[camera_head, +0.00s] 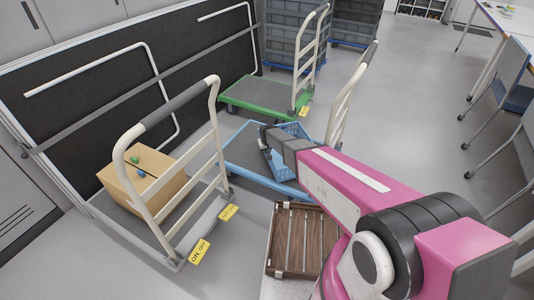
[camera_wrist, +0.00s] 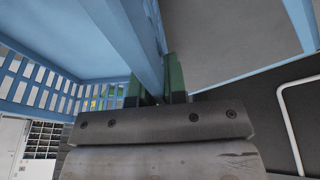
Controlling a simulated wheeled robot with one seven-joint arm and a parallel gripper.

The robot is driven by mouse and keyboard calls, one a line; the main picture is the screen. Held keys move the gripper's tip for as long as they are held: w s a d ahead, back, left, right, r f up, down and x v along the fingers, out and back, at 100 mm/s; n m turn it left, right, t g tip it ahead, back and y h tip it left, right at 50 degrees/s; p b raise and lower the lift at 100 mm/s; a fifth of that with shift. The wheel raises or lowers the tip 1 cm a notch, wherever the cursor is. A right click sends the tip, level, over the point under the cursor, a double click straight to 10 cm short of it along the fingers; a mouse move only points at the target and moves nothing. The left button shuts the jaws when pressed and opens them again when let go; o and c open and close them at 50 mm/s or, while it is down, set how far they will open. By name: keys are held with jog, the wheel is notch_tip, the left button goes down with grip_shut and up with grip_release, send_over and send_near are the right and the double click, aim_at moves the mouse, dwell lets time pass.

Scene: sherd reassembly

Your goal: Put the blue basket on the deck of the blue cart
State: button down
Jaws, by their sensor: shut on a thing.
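The blue basket (camera_head: 278,168) is over the deck of the blue cart (camera_head: 240,150) in the head view, partly hidden behind my arm. Its slatted wall and rim fill the left of the wrist view (camera_wrist: 35,92). My gripper (camera_head: 266,143) is shut on the basket's rim, with one green finger on each side of it in the wrist view (camera_wrist: 157,88). The cart's grey deck with a blue edge also shows in the wrist view (camera_wrist: 225,45). I cannot tell whether the basket touches the deck.
A cart with a cardboard box (camera_head: 145,178) stands at the left, its handle tall. A green cart (camera_head: 262,97) stands behind the blue one. A brown slatted crate (camera_head: 290,240) is in front. The blue cart's pale handle (camera_head: 345,105) rises right of the basket. Open floor lies at right.

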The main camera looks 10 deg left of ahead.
jog(key=shift+f, duration=1.05)
jog(key=c, duration=1.2)
grip_release()
jog(key=shift+o, duration=0.2)
jog(key=v, duration=1.2)
